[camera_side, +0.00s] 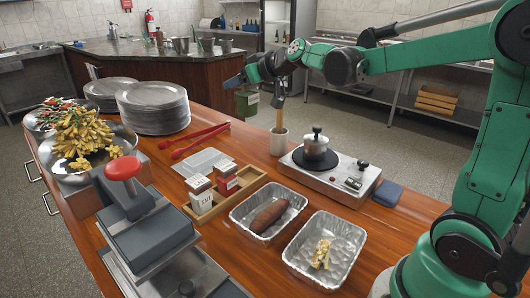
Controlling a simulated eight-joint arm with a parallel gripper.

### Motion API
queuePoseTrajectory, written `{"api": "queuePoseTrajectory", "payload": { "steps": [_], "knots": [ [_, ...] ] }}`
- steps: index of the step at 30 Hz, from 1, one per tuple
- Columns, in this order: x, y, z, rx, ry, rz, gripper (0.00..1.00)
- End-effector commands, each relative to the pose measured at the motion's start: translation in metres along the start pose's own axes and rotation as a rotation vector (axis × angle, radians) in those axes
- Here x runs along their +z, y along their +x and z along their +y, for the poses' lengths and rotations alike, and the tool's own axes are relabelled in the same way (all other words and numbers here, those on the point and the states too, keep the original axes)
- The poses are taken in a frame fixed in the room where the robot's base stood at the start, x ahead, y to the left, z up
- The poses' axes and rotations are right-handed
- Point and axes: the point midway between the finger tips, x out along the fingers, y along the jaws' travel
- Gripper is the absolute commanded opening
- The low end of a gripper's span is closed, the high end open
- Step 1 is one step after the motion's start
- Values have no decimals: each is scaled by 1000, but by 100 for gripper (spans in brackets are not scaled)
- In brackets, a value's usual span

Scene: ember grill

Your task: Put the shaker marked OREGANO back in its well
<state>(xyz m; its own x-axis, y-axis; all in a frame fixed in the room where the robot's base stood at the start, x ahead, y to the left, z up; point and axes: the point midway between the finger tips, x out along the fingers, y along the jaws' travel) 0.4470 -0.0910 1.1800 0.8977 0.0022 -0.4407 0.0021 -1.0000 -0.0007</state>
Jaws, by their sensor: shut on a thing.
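A wooden rack (240,183) on the wooden counter holds two shakers side by side. The front shaker (199,195) has a white label with dark lettering, too small to read surely. The other shaker (226,178) has a red label that I cannot read. I cannot make out the word OREGANO on either. The rack's far right part looks empty. My gripper (279,99) is behind the rack, well away from both shakers. The fingertips are small and partly hidden.
A hot plate (322,180) with a lidded pot stands right of the cup. Two foil trays (335,240) hold food at the front. A press with a red knob (123,168), red tongs (200,138), stacked plates (154,108) and a heaped food platter are on the left.

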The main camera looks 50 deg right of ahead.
Motion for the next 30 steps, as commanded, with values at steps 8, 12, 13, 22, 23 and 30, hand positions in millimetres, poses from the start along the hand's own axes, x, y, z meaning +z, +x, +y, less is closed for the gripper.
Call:
{"api": "queuePoseTrajectory", "payload": {
  "steps": [8, 12, 13, 22, 23, 30],
  "knots": [
    [38, 18, -1, 0, -1, 0, 0],
    [59, 29, -1, 0, -1, 0, 0],
    [63, 31, -1, 0, 0, 0, 0],
    [85, 41, -1, 0, 0, 0, 0],
    [86, 42, -1, 0, 0, 0, 0],
    [108, 53, -1, 1, 0, 0, 0]
  ]
}}
